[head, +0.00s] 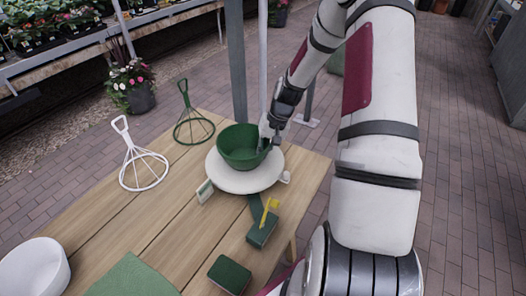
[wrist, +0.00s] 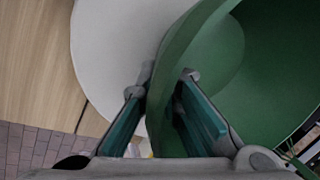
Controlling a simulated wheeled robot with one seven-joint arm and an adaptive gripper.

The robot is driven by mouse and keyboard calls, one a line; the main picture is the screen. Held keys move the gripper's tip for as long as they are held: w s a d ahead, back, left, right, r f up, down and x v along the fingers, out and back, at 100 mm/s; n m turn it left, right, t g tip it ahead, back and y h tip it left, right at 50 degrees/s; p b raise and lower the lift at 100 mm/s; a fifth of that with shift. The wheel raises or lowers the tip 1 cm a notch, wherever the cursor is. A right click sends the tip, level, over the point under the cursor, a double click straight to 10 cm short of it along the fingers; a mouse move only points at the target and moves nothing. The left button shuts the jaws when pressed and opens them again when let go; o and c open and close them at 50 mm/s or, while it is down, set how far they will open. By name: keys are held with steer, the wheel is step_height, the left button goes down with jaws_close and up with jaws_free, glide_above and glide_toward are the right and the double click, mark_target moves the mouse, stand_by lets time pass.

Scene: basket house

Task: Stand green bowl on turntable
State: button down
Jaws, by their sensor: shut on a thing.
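The green bowl (head: 239,147) is upright over the white round turntable (head: 236,182) on the wooden table. In the head view it appears to rest on the disc, but I cannot tell whether its base touches. My gripper (head: 267,138) is at the bowl's right side, shut on its rim. In the wrist view, the fingers of my gripper (wrist: 165,95) straddle the wall of the green bowl (wrist: 262,75), one inside and one outside. The white turntable (wrist: 115,45) shows behind the bowl there. The bowl's underside is hidden.
A white wire stand (head: 143,168) and a green wire stand (head: 193,127) are left of the turntable. Dark green blocks (head: 229,275), one with a yellow piece (head: 269,212), lie in front.

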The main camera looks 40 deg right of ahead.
steer(key=c, duration=1.8)
jaws_free()
steer(key=v, duration=1.2)
steer(key=s+a+r+n+h, duration=0.2)
steer(key=s+a+r, duration=0.1)
steer(key=a+r, duration=0.6)
steer(key=s+a+r+n+t, duration=0.1)
steer(key=s+a+r, duration=0.3)
steer(key=s, duration=0.2)
steer(key=s+a+r+n+t, duration=0.1)
steer(key=s+a+r+n, duration=0.1)
steer(key=s+a+r, duration=0.2)
steer(key=s+a+r+n+t, duration=0.1)
steer(key=s+a+r, duration=0.3)
steer(key=s, duration=0.4)
steer(key=shift+a+r+n+h, duration=0.3)
steer(key=shift+a+n+h, duration=0.15)
steer(key=shift+a, duration=0.3)
